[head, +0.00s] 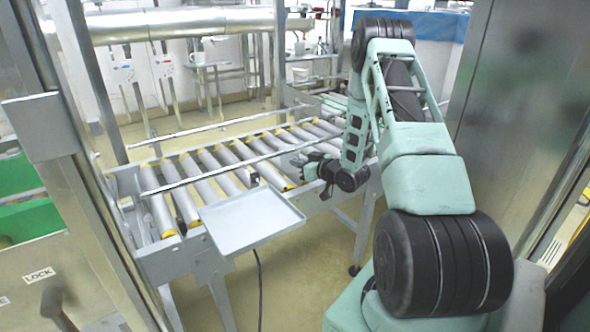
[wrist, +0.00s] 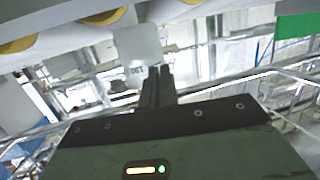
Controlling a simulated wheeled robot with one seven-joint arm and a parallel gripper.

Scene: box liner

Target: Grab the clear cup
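A pale, see-through piece with dark marks like an upside-down number (wrist: 138,48) shows in the wrist view, just beyond my fingertips. It looks like the clear cup, seen inverted. My gripper (wrist: 158,72) has its two dark fingers close together, overlapping the lower right edge of this piece. I cannot tell whether they pinch its wall or only lie in front of it. In the head view my gripper (head: 308,166) is low over the near edge of the roller conveyor (head: 215,165). I cannot make out the cup there.
A grey metal tray (head: 248,218) juts from the conveyor's near side. A metal guard rail (head: 220,172) runs along the rollers. A metal door panel with a LOCK label (head: 39,275) stands at left, a tall steel panel (head: 515,120) at right.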

